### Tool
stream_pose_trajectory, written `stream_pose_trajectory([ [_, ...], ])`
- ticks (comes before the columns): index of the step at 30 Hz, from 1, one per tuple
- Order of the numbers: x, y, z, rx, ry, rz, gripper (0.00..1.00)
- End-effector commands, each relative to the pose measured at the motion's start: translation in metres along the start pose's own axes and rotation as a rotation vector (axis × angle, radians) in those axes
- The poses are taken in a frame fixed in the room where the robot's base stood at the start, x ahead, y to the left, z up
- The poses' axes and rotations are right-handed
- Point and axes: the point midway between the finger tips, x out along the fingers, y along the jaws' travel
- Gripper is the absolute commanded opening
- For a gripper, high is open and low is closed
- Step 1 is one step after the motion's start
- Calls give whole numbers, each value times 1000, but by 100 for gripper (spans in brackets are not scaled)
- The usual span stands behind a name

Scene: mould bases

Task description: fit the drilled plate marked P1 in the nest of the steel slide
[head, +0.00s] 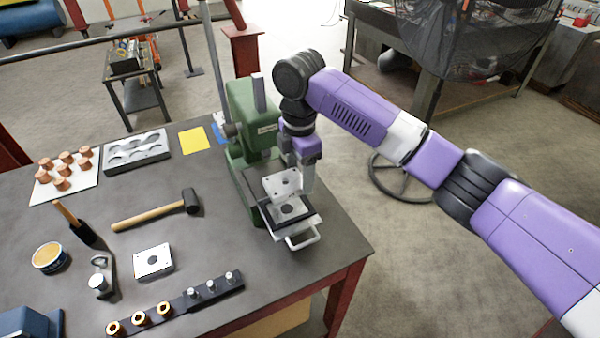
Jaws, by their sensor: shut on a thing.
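My gripper (303,179) points down at the green press (240,125) and is shut on a light metal drilled plate (283,184). The plate is held over the steel slide (296,225), which has a dark frame and a pale handle at the front. Part of the nest (289,209) shows below the plate's front edge, with a dark round spot in it. The plate hides the back of the nest, and I cannot tell whether they touch. A second drilled plate (153,260) lies on the table at left. I cannot read a P1 mark on either plate.
A hammer (155,211) lies left of the press. A dark bar (177,305) with pins and copper rings lies at the front. A grey tray (137,152), copper pieces on a white board, a tin (51,257) and a brush are further left.

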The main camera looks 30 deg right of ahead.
Motion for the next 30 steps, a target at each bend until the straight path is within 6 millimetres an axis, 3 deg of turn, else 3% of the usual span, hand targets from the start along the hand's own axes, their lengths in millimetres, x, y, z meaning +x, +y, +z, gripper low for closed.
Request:
stream_pose_trajectory([
  [8,13,0,0,0,0,0,2],
  [22,53,0,1,1,-1,1,2],
  [30,62,0,0,0,0,1,2],
])
